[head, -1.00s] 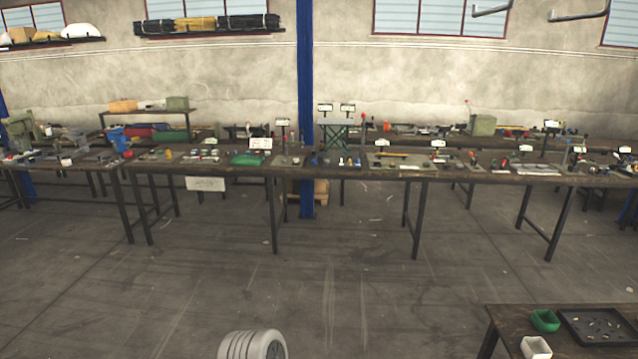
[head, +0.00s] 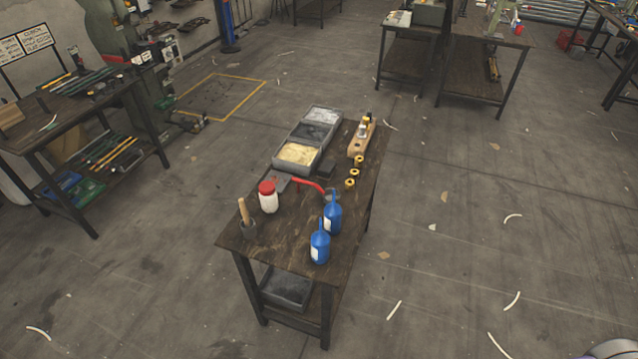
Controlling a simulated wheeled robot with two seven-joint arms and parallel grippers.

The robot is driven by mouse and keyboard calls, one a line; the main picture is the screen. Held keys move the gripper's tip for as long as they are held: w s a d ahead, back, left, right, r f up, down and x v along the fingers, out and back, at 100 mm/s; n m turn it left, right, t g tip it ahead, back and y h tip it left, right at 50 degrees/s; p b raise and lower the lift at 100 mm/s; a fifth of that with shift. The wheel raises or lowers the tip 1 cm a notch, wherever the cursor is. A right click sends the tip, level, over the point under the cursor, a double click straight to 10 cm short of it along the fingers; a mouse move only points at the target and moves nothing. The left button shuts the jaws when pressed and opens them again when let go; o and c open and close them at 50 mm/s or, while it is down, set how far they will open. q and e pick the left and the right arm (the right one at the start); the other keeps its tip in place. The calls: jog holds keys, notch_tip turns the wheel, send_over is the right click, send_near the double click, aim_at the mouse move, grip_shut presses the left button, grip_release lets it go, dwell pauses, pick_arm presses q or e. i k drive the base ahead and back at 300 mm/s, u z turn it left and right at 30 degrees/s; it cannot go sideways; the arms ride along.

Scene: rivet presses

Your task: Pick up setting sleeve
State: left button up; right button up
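I cannot say for sure which thing is the setting sleeve. A wooden block (head: 361,137) with small brass and metal pieces on it stands at the far right of a small dark table (head: 283,237). Several small brass-coloured rings or sleeves (head: 352,183) stand in a row on the table, nearer than the block. They are too small to make out in detail. Neither of my grippers shows in the head view.
The table also holds a tray (head: 275,157) with three compartments, a red-lidded white jar (head: 268,200), two blue bottles (head: 319,246) and a red-handled tool (head: 307,184). A workbench (head: 75,120) stands at the left. Floor around the table is largely clear.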

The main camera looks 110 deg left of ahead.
aim_at(349, 186)
jog(key=u, duration=2.25)
jog(key=i, duration=1.8)
jog(key=u, duration=0.65)
